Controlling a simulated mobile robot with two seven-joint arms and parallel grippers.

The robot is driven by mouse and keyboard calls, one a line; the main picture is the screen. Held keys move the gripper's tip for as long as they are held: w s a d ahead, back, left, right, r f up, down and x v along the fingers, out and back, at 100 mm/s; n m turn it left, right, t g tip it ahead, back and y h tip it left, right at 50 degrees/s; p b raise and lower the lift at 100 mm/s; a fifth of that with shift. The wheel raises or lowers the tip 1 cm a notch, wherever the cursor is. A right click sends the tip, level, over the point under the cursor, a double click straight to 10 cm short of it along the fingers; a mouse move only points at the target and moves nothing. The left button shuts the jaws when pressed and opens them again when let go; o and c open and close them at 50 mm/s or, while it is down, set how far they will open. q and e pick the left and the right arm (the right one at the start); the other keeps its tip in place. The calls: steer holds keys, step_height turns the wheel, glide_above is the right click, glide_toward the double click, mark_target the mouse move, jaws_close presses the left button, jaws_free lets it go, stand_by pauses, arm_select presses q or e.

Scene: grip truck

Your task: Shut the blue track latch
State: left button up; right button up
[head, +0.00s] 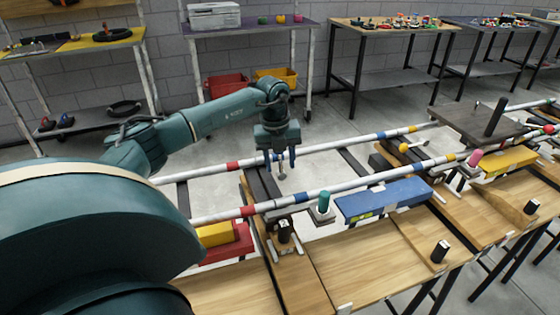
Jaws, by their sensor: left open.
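Two white track rails with coloured bands run across the wooden benches; the near rail (290,202) and the far rail (330,144) both carry red, blue and yellow bands. My left gripper (281,168) points down at the far rail, above a dark cross-piece. Its fingers are apart, and a small grey knob-like part (282,176) shows between or just behind them; I cannot tell whether they touch it. I cannot clearly single out the blue latch; the gripper hides part of the rail there. My right gripper is not in view.
A blue block (383,200) and an upright teal peg (324,203) stand by the near rail. Yellow (215,234) and red (230,250) blocks lie at its left end. A dark plate with a post (475,122) sits to the right. Shelves and worktables line the back wall.

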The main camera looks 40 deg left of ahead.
arm_select(q)
steer(key=shift+c, duration=0.5)
jaws_close()
